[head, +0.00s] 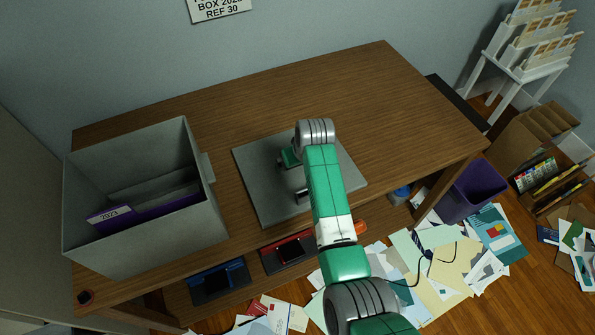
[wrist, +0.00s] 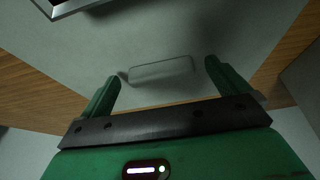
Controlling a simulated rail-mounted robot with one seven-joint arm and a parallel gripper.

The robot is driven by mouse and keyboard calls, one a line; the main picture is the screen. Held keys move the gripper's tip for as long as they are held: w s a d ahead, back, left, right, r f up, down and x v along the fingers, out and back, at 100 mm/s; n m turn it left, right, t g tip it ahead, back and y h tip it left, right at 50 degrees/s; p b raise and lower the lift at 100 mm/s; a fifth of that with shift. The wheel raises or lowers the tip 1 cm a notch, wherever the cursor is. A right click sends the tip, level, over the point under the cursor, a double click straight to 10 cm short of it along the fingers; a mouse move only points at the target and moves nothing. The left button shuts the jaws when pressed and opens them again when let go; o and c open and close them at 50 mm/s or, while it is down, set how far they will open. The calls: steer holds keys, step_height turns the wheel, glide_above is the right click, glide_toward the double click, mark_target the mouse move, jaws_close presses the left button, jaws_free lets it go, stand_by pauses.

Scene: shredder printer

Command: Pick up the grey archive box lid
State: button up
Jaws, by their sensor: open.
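The grey archive box lid (head: 262,190) lies flat on the wooden desk, partly hidden by my arm. In the wrist view the lid (wrist: 200,25) fills much of the picture, with a pale raised handle (wrist: 160,68) on it. My gripper (head: 290,158) is over the lid in the head view, its fingertips hard to make out there. In the wrist view my gripper (wrist: 161,72) is open, with one green finger on each side of the handle. I cannot tell how far above the lid the fingertips are.
An open grey archive box (head: 150,245) with purple folders stands at the desk's left. The desk (head: 400,100) is clear behind and right of the lid. Below are a blue device (head: 220,282), a red device (head: 288,254), scattered papers and a purple bin (head: 474,190).

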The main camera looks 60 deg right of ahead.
mark_target(299, 169)
steer(key=shift+w+d+f, duration=0.15)
steer(key=shift+w+f, duration=0.05)
steer(key=shift+f, duration=0.05)
steer(key=c, duration=1)
steer(key=shift+r, duration=0.15)
steer(key=shift+r+p, duration=0.3)
steer(key=v, duration=0.1)
steer(key=p+v, duration=0.2)
steer(key=shift+w+d+r, duration=0.15)
steer(key=shift+w, duration=0.15)
steer(key=s+a+p, duration=0.1)
steer(key=s+a, duration=0.2)
steer(key=a, duration=0.1)
steer(key=s+a+p, duration=0.2)
steer(key=s+a, duration=0.1)
steer(key=a, duration=0.1)
steer(key=s+a+r+p, duration=0.1)
steer(key=s+a, duration=0.2)
steer(key=a, duration=0.1)
steer(key=shift+s+a+p, duration=0.1)
steer(key=shift+s+p, duration=0.25)
